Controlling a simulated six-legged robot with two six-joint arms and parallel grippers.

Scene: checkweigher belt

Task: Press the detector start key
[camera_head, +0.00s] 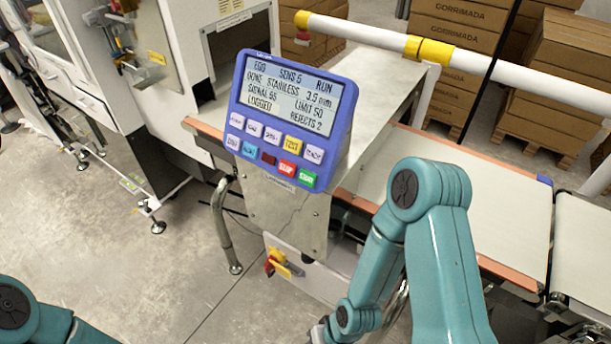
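The blue detector panel (292,115) stands tilted on a steel housing at the middle of the head view. Its lit screen (290,92) reads RUN at top right, with a STAINLESS 3.5 mm line and REJECTS 2. The green start key (306,178) is at the lower right of its keypad, beside the red stop key (287,169). Nothing covers either key. My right arm is bent down in front of the belt, right of and below the panel. Only a dark piece of my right gripper (319,334) shows at the bottom edge; its fingers are hidden. My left gripper is out of view.
The pale conveyor belt (487,205) runs to the right behind my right arm. A white rail (480,66) with yellow joints crosses above it. A red and yellow switch (282,264) sits low on the housing. Stacked cartons (560,70) stand behind.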

